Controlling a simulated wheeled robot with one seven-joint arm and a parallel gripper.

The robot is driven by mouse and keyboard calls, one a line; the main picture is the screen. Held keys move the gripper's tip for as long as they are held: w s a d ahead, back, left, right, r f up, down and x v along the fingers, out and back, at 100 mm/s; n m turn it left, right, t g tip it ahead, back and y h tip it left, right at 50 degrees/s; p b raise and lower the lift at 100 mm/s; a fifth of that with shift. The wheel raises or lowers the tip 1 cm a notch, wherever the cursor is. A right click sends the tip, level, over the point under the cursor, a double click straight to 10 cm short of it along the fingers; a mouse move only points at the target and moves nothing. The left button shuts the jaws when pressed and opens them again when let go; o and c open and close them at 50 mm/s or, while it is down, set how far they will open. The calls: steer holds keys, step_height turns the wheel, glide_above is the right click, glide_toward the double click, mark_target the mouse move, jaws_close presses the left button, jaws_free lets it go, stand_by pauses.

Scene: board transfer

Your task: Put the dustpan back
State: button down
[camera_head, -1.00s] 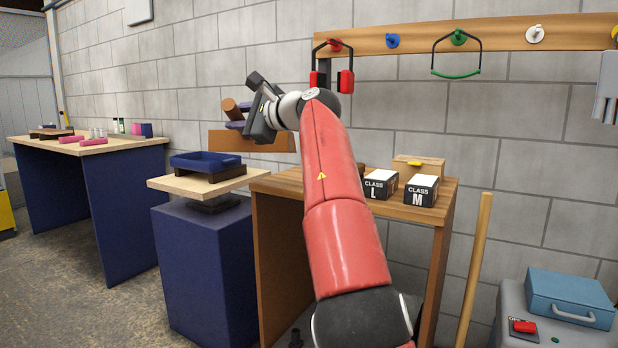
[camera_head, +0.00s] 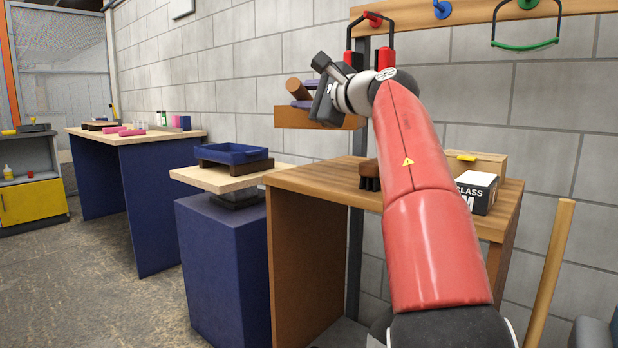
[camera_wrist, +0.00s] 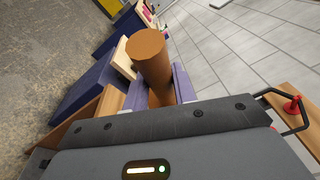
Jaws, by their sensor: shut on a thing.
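The dustpan appears as a wooden, box-like body (camera_head: 292,117) with a thick brown round handle (camera_head: 296,87), held up in front of the wall. My gripper (camera_head: 300,97) is shut on the handle, with a purple finger on either side. In the wrist view, the handle (camera_wrist: 149,55) stands out between the purple fingers of my gripper (camera_wrist: 160,90), its round end facing the camera. My wrist hides some of the dustpan in the head view.
A wooden rail (camera_head: 455,18) carries colored hooks; a red-and-black item hangs from the red hook (camera_head: 373,18). Below is a wooden table (camera_head: 325,180) with a brush (camera_head: 369,177) and a labelled box (camera_head: 476,192). A blue tray (camera_head: 232,153) stands left. Open floor lies further left.

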step_height(320, 180, down, 12)
steer(key=b, duration=0.5)
steer(key=shift+f, duration=0.1)
steer(key=shift+f+b, duration=0.15)
steer(key=shift+b, duration=0.15)
steer(key=c, duration=1.1)
jaws_free()
steer(key=shift+c, duration=0.2)
steer(key=shift+r, duration=0.2)
steer(key=b+v, duration=0.1)
steer(key=v, duration=1.1)
